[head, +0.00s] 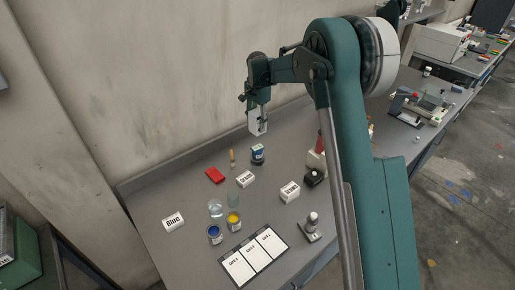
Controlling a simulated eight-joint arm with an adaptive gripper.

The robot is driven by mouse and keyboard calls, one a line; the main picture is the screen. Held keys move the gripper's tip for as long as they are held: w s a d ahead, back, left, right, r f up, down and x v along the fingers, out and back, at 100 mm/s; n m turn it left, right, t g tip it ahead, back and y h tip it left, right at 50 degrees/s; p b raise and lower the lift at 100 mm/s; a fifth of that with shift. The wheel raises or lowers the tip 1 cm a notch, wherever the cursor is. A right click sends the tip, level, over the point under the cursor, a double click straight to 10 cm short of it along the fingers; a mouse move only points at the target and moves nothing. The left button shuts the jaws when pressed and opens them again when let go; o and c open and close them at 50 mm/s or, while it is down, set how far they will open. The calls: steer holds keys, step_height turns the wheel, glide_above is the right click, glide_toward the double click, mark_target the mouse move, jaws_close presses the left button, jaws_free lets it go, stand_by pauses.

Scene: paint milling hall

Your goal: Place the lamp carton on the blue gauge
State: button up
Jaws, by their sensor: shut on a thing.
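My gripper (260,118) is raised over the back of the grey bench and points down. It is shut on a small white block (254,127), which looks like the lamp carton; the jaws hide part of it. A dark blue object with a pale face (257,152), possibly the blue gauge, stands on the bench just below the gripper, apart from the held carton. A white block labelled "Blue" (173,222) lies at the left of the bench.
On the bench (160,195) are a red box (215,175), two more labelled white blocks (245,179) (290,191), a clear glass (216,208), an open blue paint pot (214,235), a yellow one (234,220) and a card board (254,256). A wall rises behind.

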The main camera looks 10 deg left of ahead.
glide_above(258, 147)
steer(key=shift+a+f, duration=0.1)
steer(key=shift+f, duration=3)
steer(key=shift+f, duration=0.15)
steer(key=shift+f+p, duration=0.35)
steer(key=shift+f, duration=1.4)
steer(key=shift+f, duration=0.15)
steer(key=o, duration=0.9)
steer(key=shift+r, duration=0.2)
step_height(258, 147, up, 12)
steer(key=shift+f+b, duration=0.1)
steer(key=shift+b, duration=0.2)
